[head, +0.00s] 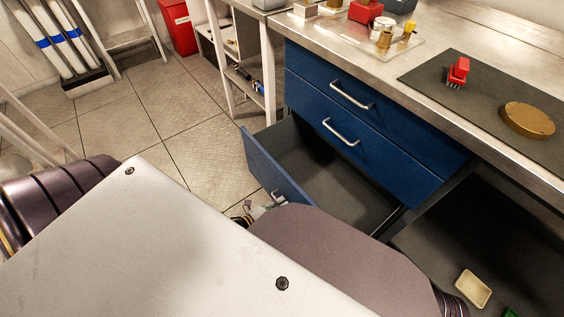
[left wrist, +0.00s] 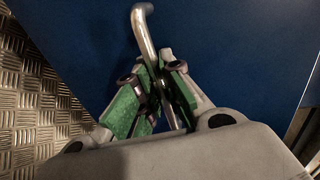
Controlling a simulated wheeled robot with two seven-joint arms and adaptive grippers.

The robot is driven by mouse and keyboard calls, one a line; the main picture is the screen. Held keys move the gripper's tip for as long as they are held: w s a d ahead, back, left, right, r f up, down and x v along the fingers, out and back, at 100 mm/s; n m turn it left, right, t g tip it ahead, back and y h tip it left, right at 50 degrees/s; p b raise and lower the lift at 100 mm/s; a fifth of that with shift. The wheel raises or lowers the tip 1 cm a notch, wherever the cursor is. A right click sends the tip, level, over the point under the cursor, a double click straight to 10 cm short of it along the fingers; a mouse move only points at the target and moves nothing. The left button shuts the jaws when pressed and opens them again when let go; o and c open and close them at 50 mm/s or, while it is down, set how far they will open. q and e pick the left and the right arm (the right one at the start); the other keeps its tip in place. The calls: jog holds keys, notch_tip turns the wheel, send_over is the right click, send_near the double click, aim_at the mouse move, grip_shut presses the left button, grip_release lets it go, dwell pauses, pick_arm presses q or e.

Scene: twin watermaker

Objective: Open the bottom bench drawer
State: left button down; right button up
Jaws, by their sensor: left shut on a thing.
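The bottom bench drawer (head: 264,170) stands pulled well out below two shut blue drawers, and its dark inside shows empty where I can see it. My left gripper (head: 262,208) is at the drawer front, partly hidden by my own arm. In the left wrist view, my left gripper (left wrist: 155,88) has its green-padded fingers shut around the metal bar handle (left wrist: 146,35) on the blue front (left wrist: 240,50). Part of the handle (head: 279,198) also shows in the head view. My right gripper is not in view.
The upper drawers have handles (head: 351,95) and are shut. The steel bench top (head: 400,75) holds a dark mat (head: 480,90), a red brush (head: 458,72) and a round brown disc (head: 527,120). Tiled floor (head: 190,115) is clear left of the drawer.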

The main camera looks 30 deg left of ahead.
pick_arm(q)
jog(key=c, duration=1.5)
grip_release()
jog(key=shift+v, duration=5.95)
